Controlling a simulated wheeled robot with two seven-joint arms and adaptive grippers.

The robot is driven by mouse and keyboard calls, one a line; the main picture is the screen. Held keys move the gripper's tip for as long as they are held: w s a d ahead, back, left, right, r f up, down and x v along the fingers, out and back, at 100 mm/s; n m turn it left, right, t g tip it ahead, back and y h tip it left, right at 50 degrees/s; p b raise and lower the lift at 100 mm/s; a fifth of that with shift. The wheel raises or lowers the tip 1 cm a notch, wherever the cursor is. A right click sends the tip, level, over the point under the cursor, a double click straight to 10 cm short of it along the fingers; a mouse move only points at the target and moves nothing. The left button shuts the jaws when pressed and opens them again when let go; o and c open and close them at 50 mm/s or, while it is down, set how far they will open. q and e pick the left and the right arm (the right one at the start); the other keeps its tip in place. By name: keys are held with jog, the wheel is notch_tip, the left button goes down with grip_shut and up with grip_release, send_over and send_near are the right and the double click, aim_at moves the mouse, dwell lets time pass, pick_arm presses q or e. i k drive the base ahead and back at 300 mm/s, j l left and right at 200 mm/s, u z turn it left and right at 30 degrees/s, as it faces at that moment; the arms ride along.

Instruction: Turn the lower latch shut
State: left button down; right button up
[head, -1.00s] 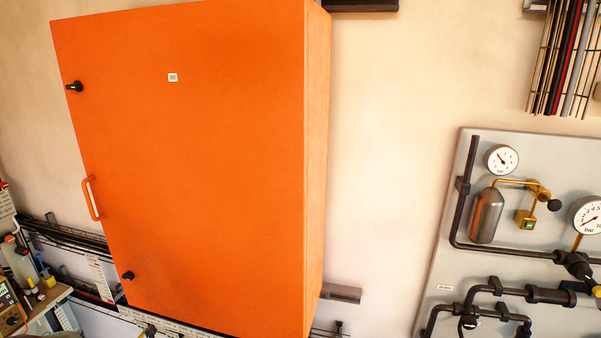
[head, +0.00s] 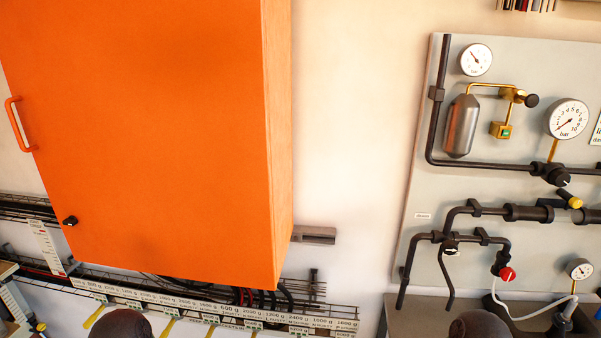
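The lower latch (head: 70,221) is a small black knob near the lower left corner of the orange cabinet door (head: 150,130). The door looks closed. Which way the latch is turned is too small to tell. The red-orange door handle (head: 19,124) is above it on the door's left edge. The upper latch is out of view above. Neither gripper is in view; two dark rounded parts at the bottom edge appear to be mine.
A grey panel (head: 400,255) with dark pipes, gauges and a metal cylinder (head: 461,126) is on the right. A labelled rail (head: 215,317) and wire trays run below the cabinet. Bare wall (head: 345,120) lies between cabinet and panel.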

aim_at(73, 220)
jog(key=u, duration=1.45)
